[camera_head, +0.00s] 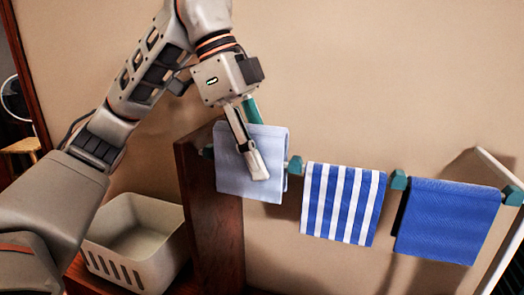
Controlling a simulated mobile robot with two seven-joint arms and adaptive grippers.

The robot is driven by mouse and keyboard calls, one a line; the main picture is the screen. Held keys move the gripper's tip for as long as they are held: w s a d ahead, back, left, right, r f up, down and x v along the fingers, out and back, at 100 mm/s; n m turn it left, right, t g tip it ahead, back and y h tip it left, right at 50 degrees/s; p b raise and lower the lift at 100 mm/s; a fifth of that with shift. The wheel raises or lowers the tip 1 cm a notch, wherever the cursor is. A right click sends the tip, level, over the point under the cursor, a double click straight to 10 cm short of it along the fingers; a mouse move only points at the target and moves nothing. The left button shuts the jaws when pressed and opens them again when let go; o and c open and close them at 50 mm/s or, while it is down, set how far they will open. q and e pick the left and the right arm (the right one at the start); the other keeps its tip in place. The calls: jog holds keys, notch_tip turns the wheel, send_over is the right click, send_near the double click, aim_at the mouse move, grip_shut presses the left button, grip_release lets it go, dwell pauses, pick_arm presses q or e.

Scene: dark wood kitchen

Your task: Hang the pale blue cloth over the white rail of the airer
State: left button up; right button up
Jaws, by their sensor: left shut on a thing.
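The pale blue cloth (232,172) hangs folded over the left part of a rail, with a front layer and a strip of back layer showing at its right side. My left gripper (257,168) comes down from above, and its fingers lie against the front of the cloth. It is shut on the cloth. The rail (295,165) shows only as teal pieces between the cloths; I see no white on it there. The rest of it is hidden under the cloths. My right gripper is not in view.
A blue and white striped cloth (342,203) and a dark blue cloth (448,220) hang to the right. A dark wooden panel (213,235) stands below the pale cloth. A cream basket (135,238) is at lower left. A white bar (500,166) is at far right.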

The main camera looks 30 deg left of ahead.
pick_arm(q)
notch_tip(320, 180, down, 5)
jog(key=shift+r+b, duration=0.2)
jog(key=shift+b, duration=0.9)
jog(key=o, duration=1.2)
jog(key=v, duration=1.2)
jog(key=shift+a, duration=0.1)
